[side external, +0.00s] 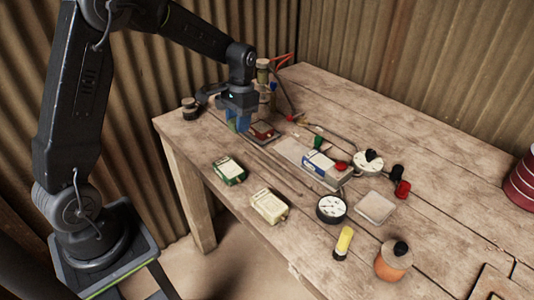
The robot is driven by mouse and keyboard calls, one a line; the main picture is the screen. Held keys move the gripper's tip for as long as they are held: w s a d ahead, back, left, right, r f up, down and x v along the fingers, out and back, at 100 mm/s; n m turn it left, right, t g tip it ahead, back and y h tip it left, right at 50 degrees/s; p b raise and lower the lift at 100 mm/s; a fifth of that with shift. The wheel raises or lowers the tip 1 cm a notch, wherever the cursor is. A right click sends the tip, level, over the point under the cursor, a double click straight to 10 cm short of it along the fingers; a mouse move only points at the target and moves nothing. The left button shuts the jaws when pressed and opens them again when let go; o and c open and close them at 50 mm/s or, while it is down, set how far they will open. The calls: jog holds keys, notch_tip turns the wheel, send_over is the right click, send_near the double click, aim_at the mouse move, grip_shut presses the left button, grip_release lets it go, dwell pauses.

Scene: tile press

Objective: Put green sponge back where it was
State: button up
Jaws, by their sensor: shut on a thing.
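My gripper (238,117) is over the far left part of the table, low above the wood. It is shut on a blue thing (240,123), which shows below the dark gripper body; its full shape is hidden. I cannot clearly make out a sponge. A small green block with a pale top (228,170) lies near the table's left edge, apart from my gripper. A dark red-brown block (263,131) lies just right of the gripper; I cannot tell whether they touch.
A metal plate fixture (292,149) holds a blue-and-white block (318,162). Around it are a pale yellow block (269,206), a black-rimmed dial (331,208), a second dial (368,163), a square tile (376,207), a yellow-topped tube (343,241) and an orange jar (394,261). The back right wood is clear.

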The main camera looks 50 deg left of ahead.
send_over(266, 162)
notch_tip(266, 162, down, 5)
jog(key=shift+r, duration=0.1)
jog(key=shift+f, duration=1.95)
jog(key=shift+f, duration=0.1)
jog(key=o, duration=0.8)
jog(key=r, duration=0.4)
jog(key=w+r, duration=0.1)
jog(key=r, duration=0.7)
jog(key=shift+w+r, duration=0.15)
jog(key=shift+w, duration=0.25)
